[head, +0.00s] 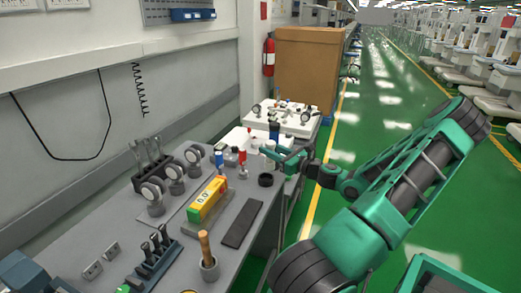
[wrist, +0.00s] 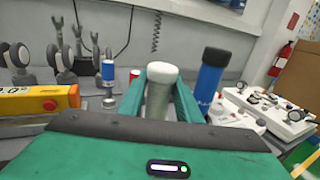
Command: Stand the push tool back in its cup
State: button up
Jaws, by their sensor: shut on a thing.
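A tool with a wooden handle (head: 204,245) stands, slightly tilted, in a small grey cup (head: 209,268) near the front of the grey bench. It is the only tool seen in a cup, and its lower end is hidden inside. My gripper (head: 279,155) is far from it, at the back right of the bench. In the wrist view my gripper (wrist: 161,95) is shut on an upright pale cylinder with a rounded white top (wrist: 162,72), one green finger on each side. Its lower end is hidden behind the gripper body.
A yellow box with a red button (head: 209,200), a dark flat bar (head: 242,223) and a black ring-shaped piece (head: 265,180) lie on the bench. A blue bottle with a black top (wrist: 209,80) stands just right of my gripper. Several grey stands line the wall side.

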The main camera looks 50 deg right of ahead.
aim_at(271, 166)
jog(key=shift+w+a, duration=0.3)
jog(key=shift+a, duration=0.1)
jog(key=shift+w+a, duration=0.2)
jog(key=shift+a, duration=0.1)
jog(key=shift+a+f, duration=0.1)
jog(key=shift+a, duration=0.05)
jog(key=shift+s+f, duration=0.15)
jog(key=shift+f, duration=2.75)
jog(key=shift+f, duration=0.25)
jog(key=o, duration=2.3)
jog(key=shift+s, duration=0.1)
jog(key=s, duration=1)
jog(key=shift+s+d, duration=0.3)
